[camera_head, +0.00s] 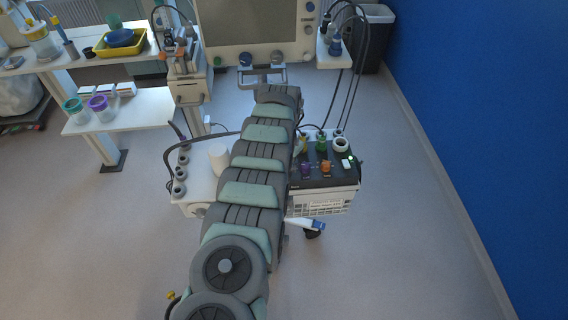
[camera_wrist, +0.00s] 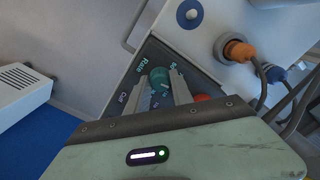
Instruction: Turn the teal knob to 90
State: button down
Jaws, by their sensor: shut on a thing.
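The teal knob (camera_wrist: 160,78) sits on a dark panel in the wrist view. My gripper (camera_wrist: 160,88) is shut on it, with one pale finger on each side. The lettering "Rate" (camera_wrist: 141,66) and "Off" (camera_wrist: 123,97) shows left of the knob, and a small partly hidden mark (camera_wrist: 174,67) at its upper right. I cannot read a pointer on the knob, so its setting is unclear. In the head view my arm runs up the middle to the equipment below the monitor; I cannot make out the fingertips or the held knob there.
A red knob (camera_wrist: 203,98) is close right of my fingers. An orange plug (camera_wrist: 238,50) and a blue plug (camera_wrist: 274,74) with cables are farther right. The monitor (camera_head: 255,22) stands at the back, with a cart (camera_head: 325,203) beside my arm. A table (camera_head: 85,62) is at left.

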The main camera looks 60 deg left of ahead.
jog(key=shift+m, duration=1)
jog(key=c, duration=1.1)
grip_release()
notch_tip(320, 180, up, 11)
jog(key=shift+f+p, duration=0.1)
jog(key=shift+p, duration=0.2)
